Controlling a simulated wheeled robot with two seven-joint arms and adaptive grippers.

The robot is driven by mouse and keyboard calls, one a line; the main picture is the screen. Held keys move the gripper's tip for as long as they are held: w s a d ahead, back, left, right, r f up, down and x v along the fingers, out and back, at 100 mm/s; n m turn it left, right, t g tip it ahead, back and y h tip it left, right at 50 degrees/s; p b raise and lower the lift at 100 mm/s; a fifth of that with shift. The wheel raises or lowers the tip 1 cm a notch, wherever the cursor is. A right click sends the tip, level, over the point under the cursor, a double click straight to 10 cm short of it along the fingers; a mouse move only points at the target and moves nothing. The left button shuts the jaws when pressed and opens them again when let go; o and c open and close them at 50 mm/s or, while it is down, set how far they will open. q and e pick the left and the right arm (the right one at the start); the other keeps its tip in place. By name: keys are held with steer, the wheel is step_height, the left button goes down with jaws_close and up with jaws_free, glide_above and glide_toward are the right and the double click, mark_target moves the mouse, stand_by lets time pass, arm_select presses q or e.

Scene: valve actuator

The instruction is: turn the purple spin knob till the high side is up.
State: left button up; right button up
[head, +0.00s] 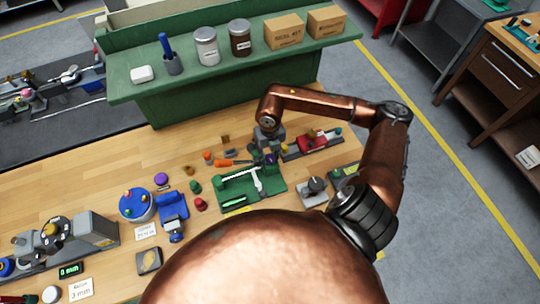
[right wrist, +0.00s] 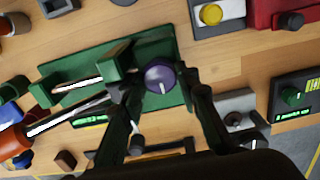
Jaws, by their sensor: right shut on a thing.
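The purple spin knob (right wrist: 160,76) sits at the edge of a green fixture plate (right wrist: 172,40) in the right wrist view. A short white mark on its face points down in that picture. In the head view the knob (head: 270,159) is a small purple spot, mostly hidden below my gripper. My right gripper (right wrist: 163,86) has one finger on each side of the knob and is shut on it. In the head view my right gripper (head: 268,149) reaches down to the far right part of the green plate (head: 272,190). My left gripper is not in view.
An orange-handled tool (head: 222,162) lies beside the plate. A red device (head: 312,142) stands to the right, and a grey block with a dark knob (head: 315,186) stands nearer. A blue device (head: 172,208) is at left. A green shelf (head: 220,68) runs behind.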

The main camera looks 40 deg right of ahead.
steer(key=o, duration=1.2)
steer(key=shift+c, duration=0.2)
